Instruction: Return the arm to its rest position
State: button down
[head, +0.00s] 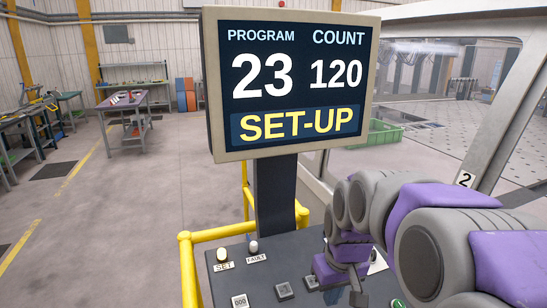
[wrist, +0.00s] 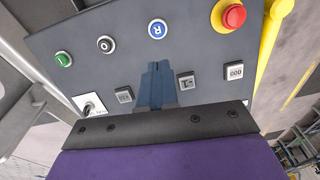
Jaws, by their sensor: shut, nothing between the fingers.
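My arm (head: 420,225), purple and grey, reaches in from the right in the head view and bends down over the dark control panel (head: 240,272). My gripper (head: 357,295) is over the panel's right part. In the wrist view my gripper (wrist: 156,72) is shut and empty, its fingers together in front of the panel face. Whether the tips touch the panel I cannot tell. The fingers point between two square keys, toward the blue R button (wrist: 157,29).
The panel also bears a red mushroom button (wrist: 233,16), a black O button (wrist: 105,44), a green button (wrist: 64,59) and a key switch (wrist: 88,106). The screen (head: 295,85) reads program 23, count 120, SET-UP. Yellow rails (head: 187,270) flank the panel; open floor lies left.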

jog(key=s+f+m+g, duration=0.1)
jog(key=s+f, duration=0.2)
jog(key=s, duration=1)
jog(key=s+f+m+g, duration=0.1)
jog(key=s+f, duration=0.2)
jog(key=s, duration=1)
jog(key=shift+d+m+g+h, duration=0.3)
jog(key=shift+m+g, duration=0.1)
jog(key=c, duration=1.9)
grip_release()
